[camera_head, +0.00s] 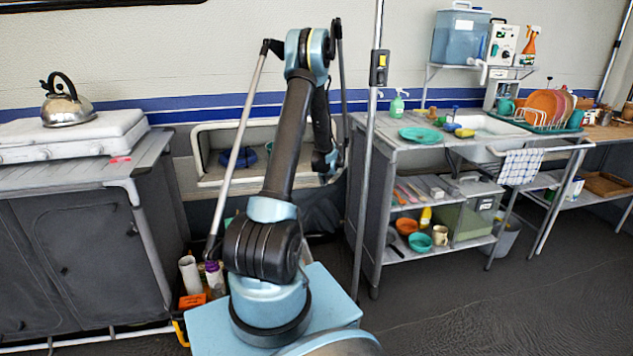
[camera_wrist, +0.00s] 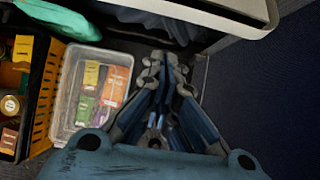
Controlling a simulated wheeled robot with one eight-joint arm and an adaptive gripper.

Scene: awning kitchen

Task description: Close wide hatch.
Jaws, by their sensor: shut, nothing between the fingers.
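The wide hatch opening (camera_head: 200,165) is a white-framed recess low in the caravan wall, behind my arm in the head view. It stands open, with a dark blue coiled item inside. Its door panel cannot be clearly made out; my arm hides part of the opening. In the wrist view my gripper (camera_wrist: 165,68) is shut and empty, its fingers close together. A pale rounded edge (camera_wrist: 245,10) shows above and right of it; I cannot tell whether it belongs to the hatch.
A grey cabinet (camera_head: 85,250) with a kettle (camera_head: 66,105) stands left; a kitchen unit (camera_head: 400,160) and an upright pole (camera_head: 365,170) stand right. The wrist view shows a clear box (camera_wrist: 60,115) of packets and a yellow crate (camera_wrist: 47,95). Floor at front right is clear.

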